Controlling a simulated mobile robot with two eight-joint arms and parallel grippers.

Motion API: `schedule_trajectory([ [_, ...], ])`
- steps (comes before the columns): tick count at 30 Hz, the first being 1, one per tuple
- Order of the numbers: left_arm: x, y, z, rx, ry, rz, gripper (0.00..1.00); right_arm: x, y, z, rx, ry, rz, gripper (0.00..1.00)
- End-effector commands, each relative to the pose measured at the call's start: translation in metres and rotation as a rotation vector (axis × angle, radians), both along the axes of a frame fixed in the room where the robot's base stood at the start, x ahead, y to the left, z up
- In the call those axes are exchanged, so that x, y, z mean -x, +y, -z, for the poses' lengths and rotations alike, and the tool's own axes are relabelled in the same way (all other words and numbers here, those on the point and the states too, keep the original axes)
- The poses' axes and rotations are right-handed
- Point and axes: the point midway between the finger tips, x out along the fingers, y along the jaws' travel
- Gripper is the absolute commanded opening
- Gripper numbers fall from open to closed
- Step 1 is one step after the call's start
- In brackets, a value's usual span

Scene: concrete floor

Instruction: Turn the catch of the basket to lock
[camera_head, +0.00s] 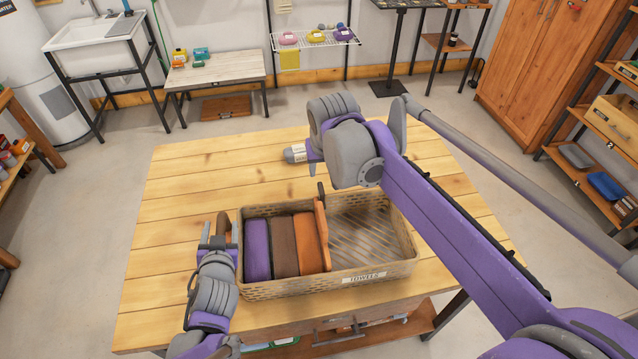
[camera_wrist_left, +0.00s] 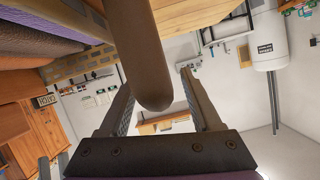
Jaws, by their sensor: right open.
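A woven basket (camera_head: 375,274) with a label reading TOWELS stands on the wooden table. A brown rounded lever (camera_head: 222,222), which looks like the catch, stands at its left end. My left gripper (camera_head: 212,238) is beside that end. In the left wrist view its two fingers (camera_wrist_left: 155,112) are apart, and the lever (camera_wrist_left: 145,60) reaches down between them in the picture; I cannot see contact. My right gripper (camera_head: 314,150) is above the table behind the basket, open, mostly hidden by its own arm.
A small grey-white object (camera_head: 295,153) is near my right gripper. The table's left side (camera_head: 170,220) is clear.

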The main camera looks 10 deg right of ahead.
Motion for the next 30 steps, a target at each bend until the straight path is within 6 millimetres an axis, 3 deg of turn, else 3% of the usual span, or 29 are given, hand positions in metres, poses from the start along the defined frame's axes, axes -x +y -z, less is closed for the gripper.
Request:
schedule_trajectory([
  [11, 0.007, -0.001, -0.003, 0.0, 0.0, 0.001, 0.65, 0.0, 0.0, 0.0, 0.0, 0.0, 0.0, 0.47],
  [30, 0.077, -0.004, -0.031, -0.001, 0.0, 0.003, 0.65, 0.0, 0.0, 0.0, 0.0, 0.0, 0.0, 0.47],
])
